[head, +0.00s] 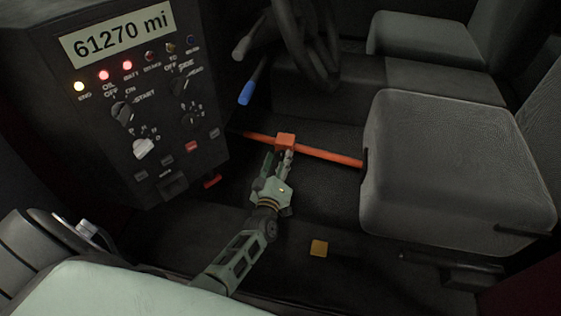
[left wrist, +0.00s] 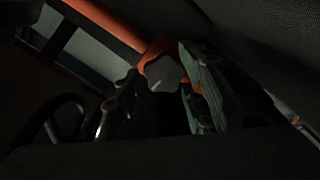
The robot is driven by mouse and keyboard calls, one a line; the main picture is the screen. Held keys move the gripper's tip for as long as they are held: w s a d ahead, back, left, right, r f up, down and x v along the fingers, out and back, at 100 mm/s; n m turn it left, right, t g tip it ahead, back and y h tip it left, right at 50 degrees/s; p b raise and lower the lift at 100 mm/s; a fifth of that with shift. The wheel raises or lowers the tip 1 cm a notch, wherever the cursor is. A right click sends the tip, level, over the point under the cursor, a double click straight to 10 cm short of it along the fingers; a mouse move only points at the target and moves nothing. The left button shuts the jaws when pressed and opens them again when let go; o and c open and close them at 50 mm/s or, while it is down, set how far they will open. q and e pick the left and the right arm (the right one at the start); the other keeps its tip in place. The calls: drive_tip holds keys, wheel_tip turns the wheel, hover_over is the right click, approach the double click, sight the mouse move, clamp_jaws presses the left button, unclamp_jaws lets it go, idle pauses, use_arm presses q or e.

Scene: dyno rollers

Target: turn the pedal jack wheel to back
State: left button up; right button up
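The pedal jack is an orange-red bar (head: 328,155) with a square orange block (head: 285,141), running from the dark pedal area to the front of the seat. In the left wrist view, its orange bar (left wrist: 112,24) runs from upper left, and its dark grey knob-like wheel (left wrist: 164,73) has a light mark on it. My left gripper (head: 279,158) is at the near side of the block. In the left wrist view, its fingers (left wrist: 158,92) stand apart on either side of the wheel. I cannot tell whether they touch it. The wheel is hidden in the head view. My right gripper is not in view.
A dark console (head: 150,110) with a display and knobs stands at left. A blue-tipped lever (head: 251,84) and steering wheel (head: 312,45) are above the bar. A grey seat (head: 455,160) is at right. A small yellow block (head: 319,248) is on the floor.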

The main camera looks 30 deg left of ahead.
use_arm(q)
drive_tip(key=shift+o, duration=1.4)
drive_tip(key=shift+w+d, duration=0.1)
drive_tip(key=shift+d, duration=0.2)
drive_tip(key=shift+a+f, duration=0.1)
drive_tip(key=shift+s, duration=0.25)
drive_tip(key=v, duration=1.1)
drive_tip(key=shift+s, duration=0.25)
